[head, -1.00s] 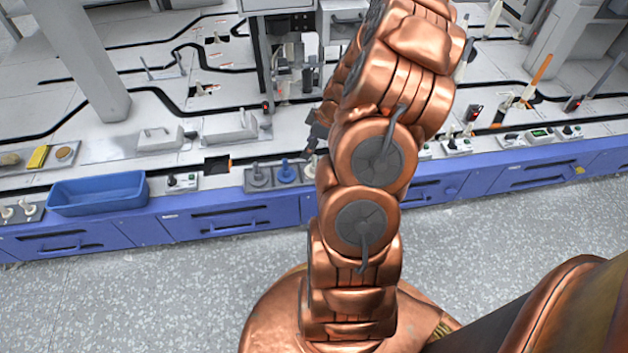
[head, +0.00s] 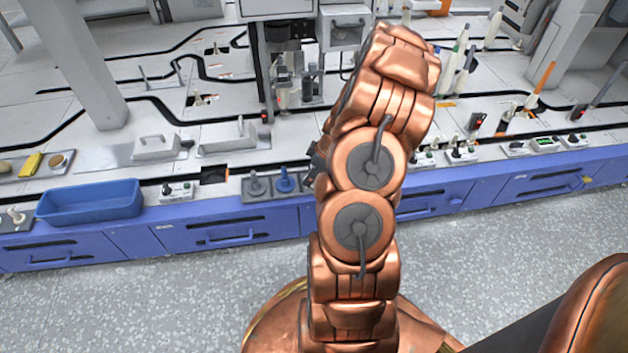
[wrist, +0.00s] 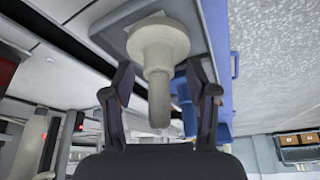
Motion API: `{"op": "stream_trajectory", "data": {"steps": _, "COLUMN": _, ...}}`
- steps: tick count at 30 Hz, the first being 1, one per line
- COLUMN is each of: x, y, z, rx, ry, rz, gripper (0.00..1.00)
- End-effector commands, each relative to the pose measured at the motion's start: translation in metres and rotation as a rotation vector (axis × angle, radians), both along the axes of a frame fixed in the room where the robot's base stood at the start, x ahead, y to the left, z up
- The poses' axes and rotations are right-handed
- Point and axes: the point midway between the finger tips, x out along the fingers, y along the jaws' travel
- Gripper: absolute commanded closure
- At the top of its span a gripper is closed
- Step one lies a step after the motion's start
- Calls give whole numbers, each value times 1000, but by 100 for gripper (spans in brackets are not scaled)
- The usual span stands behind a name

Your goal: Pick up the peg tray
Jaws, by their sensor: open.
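The peg tray (head: 262,198) is a grey tray at the front edge of the bench, left of my arm in the head view. A grey peg (head: 255,184) and a blue peg (head: 286,180) stand in it; its right end is hidden behind my arm. In the wrist view, a cream peg (wrist: 158,48) with a wide flange rises from a grey tray surface (wrist: 134,25). My gripper (wrist: 160,72) is open, with one finger on each side of this peg's stem. I cannot tell whether either finger touches it.
A blue bin (head: 90,202) sits left of the tray on the bench edge. A small switch box (head: 177,191) and a black square opening (head: 214,175) lie between them. More switch boxes (head: 462,154) stand to the right. Blue drawers (head: 230,237) with handles front the bench.

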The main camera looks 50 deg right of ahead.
Motion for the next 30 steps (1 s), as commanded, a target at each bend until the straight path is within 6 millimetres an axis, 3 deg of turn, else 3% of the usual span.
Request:
{"op": "stream_trajectory", "data": {"steps": 7, "x": 1, "y": 0, "z": -1, "rx": -1, "ry": -1, "rz": 1, "gripper": 42}}
{"op": "stream_trajectory", "data": {"steps": 24, "x": 1, "y": 0, "z": -1, "rx": -1, "ry": -1, "rz": 1, "gripper": 100}}
{"op": "stream_trajectory", "data": {"steps": 30, "x": 1, "y": 0, "z": -1, "rx": -1, "ry": -1, "rz": 1, "gripper": 100}}
